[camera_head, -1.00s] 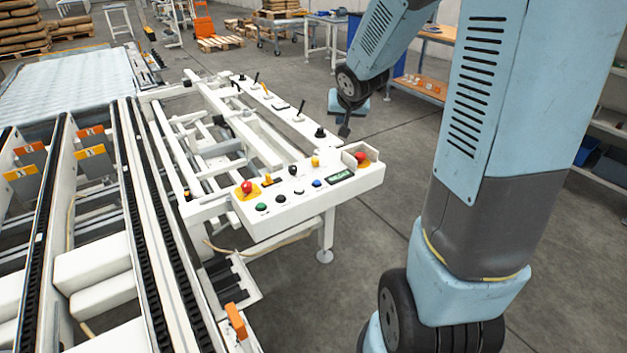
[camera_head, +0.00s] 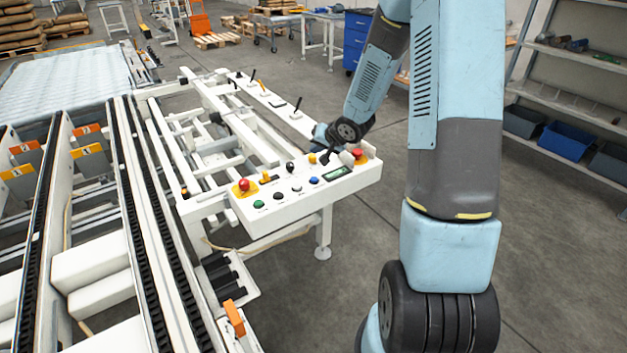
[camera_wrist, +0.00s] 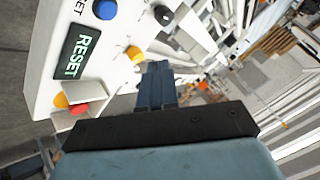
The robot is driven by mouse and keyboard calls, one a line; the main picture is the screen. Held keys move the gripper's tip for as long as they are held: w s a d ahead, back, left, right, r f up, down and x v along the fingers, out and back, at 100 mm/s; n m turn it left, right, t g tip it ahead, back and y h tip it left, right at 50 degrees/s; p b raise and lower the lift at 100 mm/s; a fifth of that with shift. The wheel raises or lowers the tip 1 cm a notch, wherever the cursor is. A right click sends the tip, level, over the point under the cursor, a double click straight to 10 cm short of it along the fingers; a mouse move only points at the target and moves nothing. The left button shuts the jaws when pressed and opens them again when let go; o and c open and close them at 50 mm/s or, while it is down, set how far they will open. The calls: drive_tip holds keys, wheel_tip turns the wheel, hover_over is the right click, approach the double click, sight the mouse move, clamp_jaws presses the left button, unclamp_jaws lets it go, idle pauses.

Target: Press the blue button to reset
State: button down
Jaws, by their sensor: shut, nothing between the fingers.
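The blue button (camera_head: 314,180) is on the top of the white control panel (camera_head: 250,222), left of a small green-lit display (camera_head: 338,171). In the wrist view the blue button (camera_wrist: 104,9) is at the upper left, and the display (camera_wrist: 77,57) reads RESET. My gripper (camera_head: 325,157) is shut and empty over the panel's back right part, near the yellow button (camera_head: 312,158). In the wrist view my gripper's fingers (camera_wrist: 156,72) lie beside the yellow button (camera_wrist: 135,54), apart from the blue button. Whether the fingers touch the panel I cannot tell.
A red stop button (camera_head: 359,154) sits at the panel's right end and another red button (camera_head: 244,184) at its left. Floor right of the panel is clear.

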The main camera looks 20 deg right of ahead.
sight(316, 180)
drive_tip(key=shift+f, duration=0.1)
drive_tip(key=shift+f, duration=4.3)
drive_tip(key=shift+f, duration=0.75)
drive_tip(key=shift+r, duration=0.85)
drive_tip(key=shift+r, duration=2.5)
